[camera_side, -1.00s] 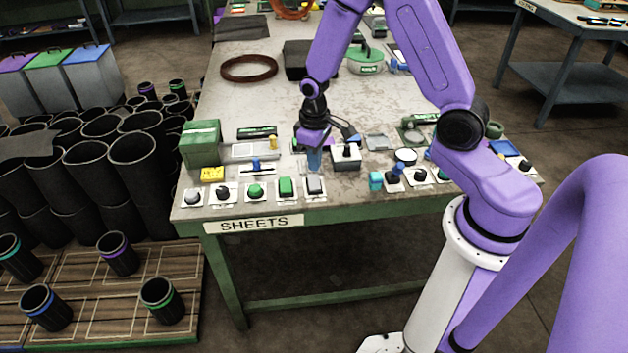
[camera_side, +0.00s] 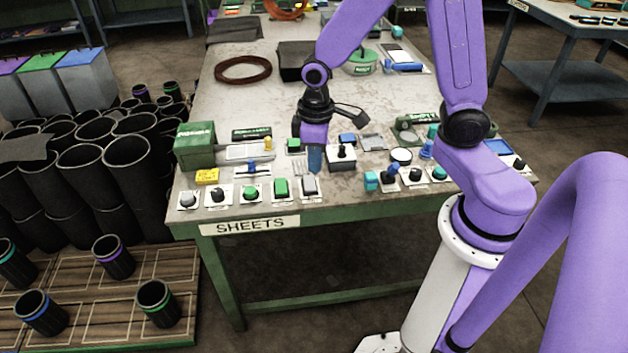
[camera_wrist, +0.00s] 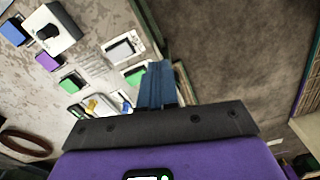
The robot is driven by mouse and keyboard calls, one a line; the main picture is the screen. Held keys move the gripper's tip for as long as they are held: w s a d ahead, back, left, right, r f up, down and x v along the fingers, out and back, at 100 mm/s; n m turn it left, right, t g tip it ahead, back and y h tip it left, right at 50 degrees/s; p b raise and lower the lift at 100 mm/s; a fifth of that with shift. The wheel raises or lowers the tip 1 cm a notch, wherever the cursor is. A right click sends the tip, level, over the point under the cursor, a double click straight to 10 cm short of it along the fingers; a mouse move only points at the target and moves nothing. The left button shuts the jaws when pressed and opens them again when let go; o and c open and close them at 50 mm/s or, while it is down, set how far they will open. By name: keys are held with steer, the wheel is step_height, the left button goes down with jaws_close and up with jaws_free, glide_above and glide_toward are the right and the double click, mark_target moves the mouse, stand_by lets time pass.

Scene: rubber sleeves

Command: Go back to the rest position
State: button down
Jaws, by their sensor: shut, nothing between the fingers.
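My gripper (camera_side: 315,160) is above the front part of the work table in the side view, pointing down with blue fingers. The fingers are together with nothing between them. In the wrist view the shut blue fingers (camera_wrist: 155,85) reach past the dark gripper plate, over the table edge area. In the side view the fingertips appear just left of a white box with a black knob (camera_side: 341,156) and behind the front row of buttons. I cannot tell the exact height above the table.
The green-edged table (camera_side: 285,215) bears several buttons and switches along its front. A green box (camera_side: 195,147) stands at its left end and a brown ring (camera_side: 243,69) lies farther back. Black sleeves (camera_side: 95,190) stand left of the table.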

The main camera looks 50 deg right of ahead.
steer(key=s+r+n, duration=0.3)
steer(key=s+r, duration=0.1)
steer(key=s, duration=0.5)
steer(key=s+a+r+n, duration=0.1)
steer(key=s+r+n, duration=0.2)
steer(key=s, duration=0.6)
steer(key=shift+s+a+r, duration=0.15)
steer(key=shift+s+r, duration=0.15)
steer(key=shift+r, duration=0.5)
